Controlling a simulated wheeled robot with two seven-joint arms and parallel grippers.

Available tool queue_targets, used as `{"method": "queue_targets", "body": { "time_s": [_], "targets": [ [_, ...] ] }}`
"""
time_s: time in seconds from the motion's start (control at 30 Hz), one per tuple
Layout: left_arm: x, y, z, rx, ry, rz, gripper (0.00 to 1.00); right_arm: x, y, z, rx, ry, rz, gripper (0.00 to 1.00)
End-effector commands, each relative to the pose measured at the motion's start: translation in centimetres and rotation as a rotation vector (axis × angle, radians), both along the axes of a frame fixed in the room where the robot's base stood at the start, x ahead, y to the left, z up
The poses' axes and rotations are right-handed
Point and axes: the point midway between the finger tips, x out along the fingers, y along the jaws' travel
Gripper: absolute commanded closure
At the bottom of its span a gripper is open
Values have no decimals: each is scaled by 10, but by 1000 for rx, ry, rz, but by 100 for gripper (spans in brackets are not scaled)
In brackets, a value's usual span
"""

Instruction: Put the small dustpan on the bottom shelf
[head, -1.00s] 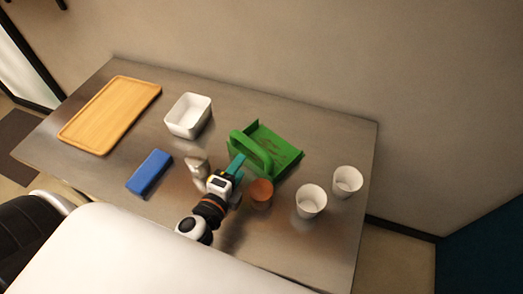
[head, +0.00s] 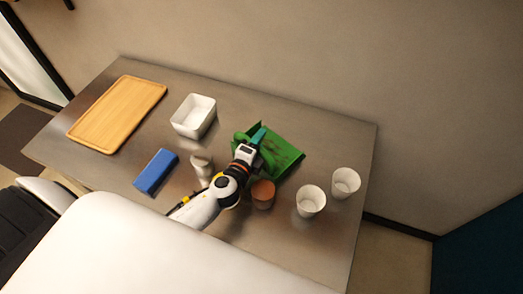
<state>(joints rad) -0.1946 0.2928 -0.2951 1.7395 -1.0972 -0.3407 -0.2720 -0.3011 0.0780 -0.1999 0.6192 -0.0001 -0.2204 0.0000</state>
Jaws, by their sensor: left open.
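The small green dustpan (head: 285,155) lies on the metal table, right of the table's middle. My left gripper (head: 258,136) reaches over the dustpan from the front, its teal fingers at the dustpan's handle side. The gripper and wrist hide most of the handle, so I cannot tell whether the fingers touch it or straddle it. The gripper is open. My right gripper is out of view. No shelf shows clearly in this view.
On the metal table (head: 235,233) stand a white bin (head: 194,116), a wooden tray (head: 105,117), a blue block (head: 156,172), a pale cup (head: 202,166), a brown-topped jar (head: 263,194) and two white cups (head: 311,201) (head: 346,182). The jar and pale cup stand close to my left arm.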

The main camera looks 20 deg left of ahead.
Motion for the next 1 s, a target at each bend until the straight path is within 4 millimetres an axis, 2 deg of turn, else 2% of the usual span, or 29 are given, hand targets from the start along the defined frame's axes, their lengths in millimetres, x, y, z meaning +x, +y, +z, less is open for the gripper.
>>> {"method": "queue_targets", "body": {
  "time_s": [0.23,0.53,0.87,1.0],
  "targets": [
    [2,0,-1,0,1,-1,51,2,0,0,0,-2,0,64],
    [1,0,-1,0,1,0,100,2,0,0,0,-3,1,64],
    [2,0,1,0,0,0,100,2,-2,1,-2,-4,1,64],
    [2,0,19,0,-4,-1,100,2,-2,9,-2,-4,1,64]
  ]
}}
